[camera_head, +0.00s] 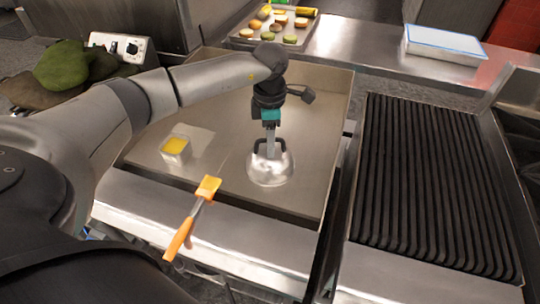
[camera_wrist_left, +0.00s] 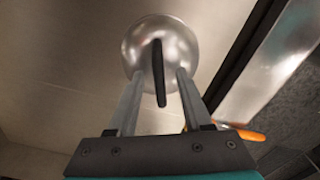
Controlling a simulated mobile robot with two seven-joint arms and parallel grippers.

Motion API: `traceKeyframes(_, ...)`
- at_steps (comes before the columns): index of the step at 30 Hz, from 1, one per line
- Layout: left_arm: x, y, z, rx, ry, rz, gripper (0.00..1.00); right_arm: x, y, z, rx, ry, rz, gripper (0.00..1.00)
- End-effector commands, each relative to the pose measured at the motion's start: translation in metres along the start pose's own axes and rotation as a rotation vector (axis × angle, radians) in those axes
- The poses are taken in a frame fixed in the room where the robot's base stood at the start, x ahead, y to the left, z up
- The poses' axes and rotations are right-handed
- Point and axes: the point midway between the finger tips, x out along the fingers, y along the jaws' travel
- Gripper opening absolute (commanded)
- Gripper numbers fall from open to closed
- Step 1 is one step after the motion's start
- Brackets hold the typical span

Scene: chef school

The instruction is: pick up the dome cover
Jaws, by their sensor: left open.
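The dome cover (camera_head: 271,172) is a shiny metal dome with a dark handle on top, sitting on the flat griddle (camera_head: 225,190) in the head view. In the left wrist view the dome (camera_wrist_left: 175,42) lies ahead of my fingers, its dark handle (camera_wrist_left: 159,75) in the gap between them. My left gripper (camera_head: 270,150) is above the dome, pointing down, with the handle beside its fingertips. It also shows in the left wrist view (camera_wrist_left: 157,85), its two fingers apart on either side of the handle. My right gripper is not in view.
A small metal container of yellow contents (camera_head: 175,148) stands left on the griddle. An orange brush (camera_head: 192,218) lies across the griddle's front edge. A ribbed grill (camera_head: 428,185) is to the right. A food tray (camera_head: 275,28) and white box (camera_head: 445,44) are at the back.

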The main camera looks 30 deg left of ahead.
Motion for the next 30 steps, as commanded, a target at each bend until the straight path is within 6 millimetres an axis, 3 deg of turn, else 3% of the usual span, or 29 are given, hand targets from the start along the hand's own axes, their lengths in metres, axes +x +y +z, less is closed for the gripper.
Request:
traceKeyframes(2,-0.0002,0.0,0.0001,0.0,0.0,0.0,0.49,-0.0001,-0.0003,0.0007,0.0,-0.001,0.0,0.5)
traceKeyframes(15,-0.0006,0.0001,0.0,-0.001,0.0,0.0,0.0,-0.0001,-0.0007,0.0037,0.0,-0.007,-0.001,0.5)
traceKeyframes(30,-0.0008,0.0002,-0.0001,-0.001,0.0,0.0,0.0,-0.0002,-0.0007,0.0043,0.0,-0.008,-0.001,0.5)
